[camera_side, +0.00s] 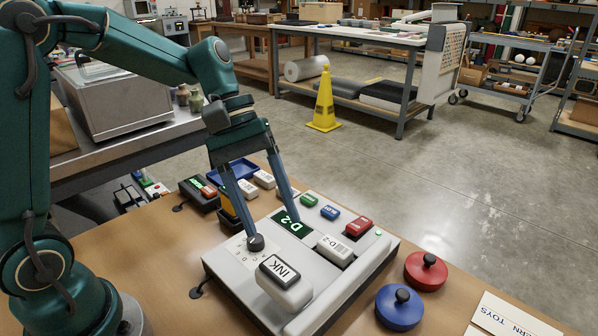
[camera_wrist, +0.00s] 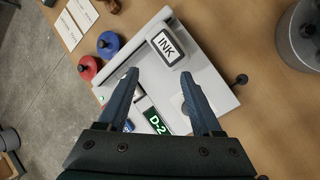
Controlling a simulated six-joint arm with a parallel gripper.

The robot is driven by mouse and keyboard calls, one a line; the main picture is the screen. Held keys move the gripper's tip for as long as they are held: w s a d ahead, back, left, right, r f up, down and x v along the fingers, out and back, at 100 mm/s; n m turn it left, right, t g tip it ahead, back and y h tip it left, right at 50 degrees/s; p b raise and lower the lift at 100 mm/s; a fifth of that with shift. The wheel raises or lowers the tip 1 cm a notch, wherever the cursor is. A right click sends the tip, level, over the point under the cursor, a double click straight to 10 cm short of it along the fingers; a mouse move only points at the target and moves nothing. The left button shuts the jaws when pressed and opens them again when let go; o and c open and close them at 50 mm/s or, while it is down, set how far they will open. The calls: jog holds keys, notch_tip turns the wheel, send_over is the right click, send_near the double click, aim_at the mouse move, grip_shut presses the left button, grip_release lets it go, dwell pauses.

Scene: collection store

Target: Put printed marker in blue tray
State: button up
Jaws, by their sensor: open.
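The printed marker, a white block labelled D-2 (camera_side: 335,249), lies on the right part of a white machine (camera_side: 222,262). In the wrist view I cannot make it out clearly near the left finger. The blue tray (camera_side: 233,172) is behind my gripper in the side view, partly covered by a finger. My gripper (camera_side: 275,230) is open and empty, pointing down over the machine, left of the marker. In the wrist view its fingers (camera_wrist: 160,74) stand wide apart, with a green D-2 display (camera_wrist: 155,121) between them.
The machine carries an INK block (camera_side: 280,272), a black knob (camera_side: 256,242) and a red block (camera_side: 358,228). Red (camera_side: 426,271) and blue (camera_side: 399,307) knobbed discs stand to its right.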

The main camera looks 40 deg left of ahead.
jog(key=s+a+r+m+t+y, duration=0.1)
jog(key=s+a+m+t+y, duration=0.3)
jog(key=s+m, duration=0.4)
jog(key=shift+s+a+r+t+y, duration=0.15)
jog(key=shift+s+r+t+y, duration=0.25)
jog(key=shift+s+t+y, duration=0.45)
jog(key=shift+o, duration=0.5)
jog(key=shift+s+a+m, duration=0.15)
jog(key=shift+m, duration=0.25)
